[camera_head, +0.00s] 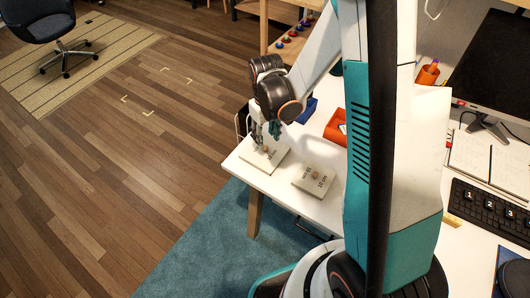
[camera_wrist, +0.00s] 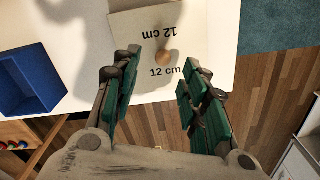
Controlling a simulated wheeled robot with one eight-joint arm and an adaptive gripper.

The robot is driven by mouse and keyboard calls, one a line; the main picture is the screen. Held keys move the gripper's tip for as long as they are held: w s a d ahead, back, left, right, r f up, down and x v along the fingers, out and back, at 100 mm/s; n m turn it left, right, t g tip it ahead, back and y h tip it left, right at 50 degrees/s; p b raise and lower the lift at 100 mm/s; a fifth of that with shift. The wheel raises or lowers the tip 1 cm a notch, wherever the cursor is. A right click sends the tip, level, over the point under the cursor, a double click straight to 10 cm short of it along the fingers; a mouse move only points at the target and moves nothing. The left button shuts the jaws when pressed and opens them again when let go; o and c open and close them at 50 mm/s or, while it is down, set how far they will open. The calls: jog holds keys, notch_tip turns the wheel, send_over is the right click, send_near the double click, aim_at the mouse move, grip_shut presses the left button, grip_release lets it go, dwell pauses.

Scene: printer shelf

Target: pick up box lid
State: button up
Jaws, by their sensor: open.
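A flat, pale square lid (camera_head: 273,161) with a round wooden knob lies at the near left corner of the white table. In the wrist view this lid (camera_wrist: 205,28) reads "12 cm", and its knob (camera_wrist: 163,58) shows between the fingertips. My gripper (camera_head: 264,140) is over this lid, with its green-padded fingers open and empty; it also shows in the wrist view (camera_wrist: 163,75). Whether the fingers touch the knob I cannot tell. A second pale lid (camera_head: 306,185), marked "10 cm", with its own knob, lies to the right on the table.
A blue bin (camera_wrist: 28,82) stands beside the lid; it also shows in the head view (camera_head: 308,109). An orange tray (camera_head: 334,128) stands further right. The table edge (camera_head: 285,205) is close to both lids. A keyboard (camera_head: 487,213) lies at far right.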

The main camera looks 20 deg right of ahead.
aim_at(265, 147)
notch_tip(265, 147, down, 5)
jog(key=b, duration=0.2)
jog(key=shift+s+a+b, duration=0.1)
jog(key=shift+a+b, duration=0.05)
jog(key=shift+b, duration=0.15)
jog(key=c, duration=0.9)
